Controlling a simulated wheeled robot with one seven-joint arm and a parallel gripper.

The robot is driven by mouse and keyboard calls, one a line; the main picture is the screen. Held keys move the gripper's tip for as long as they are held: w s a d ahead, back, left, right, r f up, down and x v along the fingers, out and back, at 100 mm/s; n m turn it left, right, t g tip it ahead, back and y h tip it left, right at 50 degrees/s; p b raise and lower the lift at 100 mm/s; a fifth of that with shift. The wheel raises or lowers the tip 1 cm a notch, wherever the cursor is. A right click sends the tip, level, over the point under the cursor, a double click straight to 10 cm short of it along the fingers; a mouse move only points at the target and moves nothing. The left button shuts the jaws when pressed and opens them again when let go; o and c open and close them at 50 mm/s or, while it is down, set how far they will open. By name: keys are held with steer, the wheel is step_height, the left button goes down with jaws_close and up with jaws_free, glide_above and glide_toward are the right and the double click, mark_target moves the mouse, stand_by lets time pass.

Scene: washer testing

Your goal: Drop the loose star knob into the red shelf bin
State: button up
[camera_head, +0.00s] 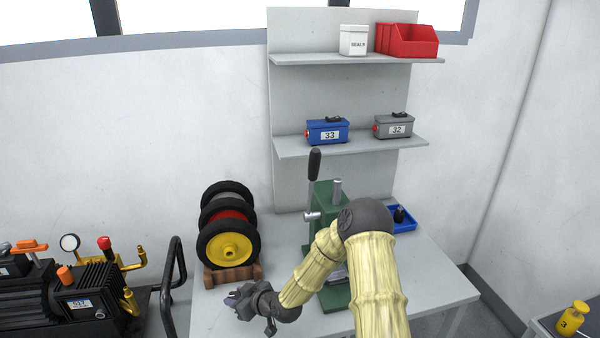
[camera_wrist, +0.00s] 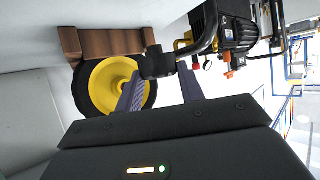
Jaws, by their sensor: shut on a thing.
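The red shelf bin (camera_head: 412,42) stands on the top shelf at the right, beside a white box. My gripper (camera_head: 238,302) is low over the front left of the bench, in front of the wheel stack and far below the bin. In the wrist view my gripper (camera_wrist: 160,80) has its two purple fingers shut on a dark knob (camera_wrist: 157,62), which appears to be the star knob. The knob's star shape is not clear from this angle. In the head view I cannot make the knob out against the gripper.
The white SEALS box (camera_head: 353,41) adjoins the bin. Boxes 33 (camera_head: 327,131) and 32 (camera_head: 394,126) sit on the lower shelf. A green press (camera_head: 322,196) with a tall lever stands mid-bench. A blue tray (camera_head: 404,225) is behind my arm. The wheel stack (camera_head: 228,243) stands left.

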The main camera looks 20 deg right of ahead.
steer(key=s+d+f+m+h, duration=0.1)
steer(key=d, duration=0.2)
steer(key=s+d+f+m+t+h, duration=0.1)
steer(key=s+d+m+h, duration=0.1)
steer(key=d, duration=0.1)
steer(key=s+d+f+m+t+h, duration=0.1)
steer(key=d+f+m, duration=0.1)
steer(key=d, duration=0.1)
steer(key=shift+s+d+f+h, duration=0.1)
steer(key=shift+s+d+h, duration=0.2)
steer(key=shift+d+h, duration=0.1)
steer(key=s+d+m+h, duration=0.1)
steer(key=d, duration=0.1)
steer(key=s+d+m+h, duration=0.1)
steer(key=d, duration=0.1)
steer(key=s+d+f, duration=0.1)
steer(key=shift+s+d+m+t+h, duration=0.15)
steer(key=shift+d+m+t+h, duration=0.25)
steer(key=shift+a, duration=0.2)
